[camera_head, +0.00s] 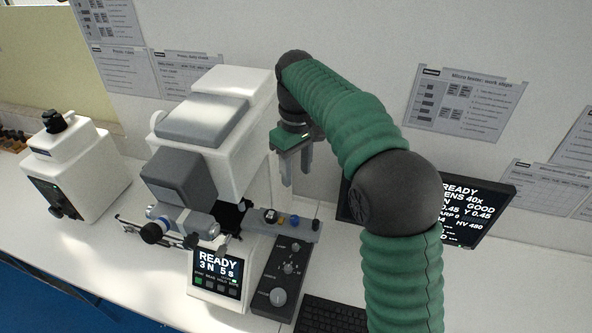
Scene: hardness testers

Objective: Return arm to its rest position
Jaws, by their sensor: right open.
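My right arm, in a green ribbed sleeve with dark joints, comes in from the lower right and arches over the bench. My right gripper (292,173) points down, open and empty, just right of the white and grey hardness tester (231,130). It hangs above the tester's right side, and I see nothing between its fingers. The tester's front screen (217,268) reads READY, 3 N, 5 s. My left gripper is not in view.
A dark control box with knobs (283,275) stands right of the tester. A keyboard (330,316) and a monitor (478,212), partly hidden by my arm, are further right. A smaller white device (75,165) stands at left. Paper sheets hang on the wall.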

